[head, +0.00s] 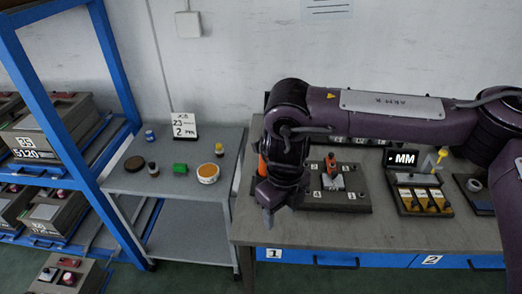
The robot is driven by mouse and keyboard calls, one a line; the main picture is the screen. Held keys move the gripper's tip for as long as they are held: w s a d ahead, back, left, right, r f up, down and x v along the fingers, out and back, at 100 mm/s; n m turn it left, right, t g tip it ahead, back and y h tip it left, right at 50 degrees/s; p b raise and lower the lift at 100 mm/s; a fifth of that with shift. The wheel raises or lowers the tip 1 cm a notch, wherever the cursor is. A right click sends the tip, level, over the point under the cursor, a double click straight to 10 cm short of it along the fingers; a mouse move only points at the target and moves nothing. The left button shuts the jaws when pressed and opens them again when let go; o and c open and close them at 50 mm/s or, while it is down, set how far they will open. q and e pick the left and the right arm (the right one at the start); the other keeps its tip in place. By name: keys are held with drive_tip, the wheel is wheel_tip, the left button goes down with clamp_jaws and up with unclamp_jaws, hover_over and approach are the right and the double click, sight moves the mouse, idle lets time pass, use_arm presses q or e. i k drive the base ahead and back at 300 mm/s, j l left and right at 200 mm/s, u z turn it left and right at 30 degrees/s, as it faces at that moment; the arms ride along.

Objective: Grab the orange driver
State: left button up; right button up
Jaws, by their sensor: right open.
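An orange upright thing (262,165), which looks like the orange driver's handle, shows at the left end of the workbench. It is partly hidden behind my right wrist, so its lower end and its support cannot be seen. My right gripper (278,205) is open and points down in front of it, over the bench's left front edge. I see nothing between its fingers. Whether it touches the orange thing cannot be told. My left gripper is not in view.
A dark fixture (352,200) with a red-orange clamp (331,161) stands right of the gripper. Further right is a tray (408,208) with yellow compartments and an MM display (402,159). A grey side table (130,183) with small pots stands left, beside a blue rack (62,95).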

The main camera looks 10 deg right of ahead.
sight(262, 165)
drive_tip(key=i, duration=0.95)
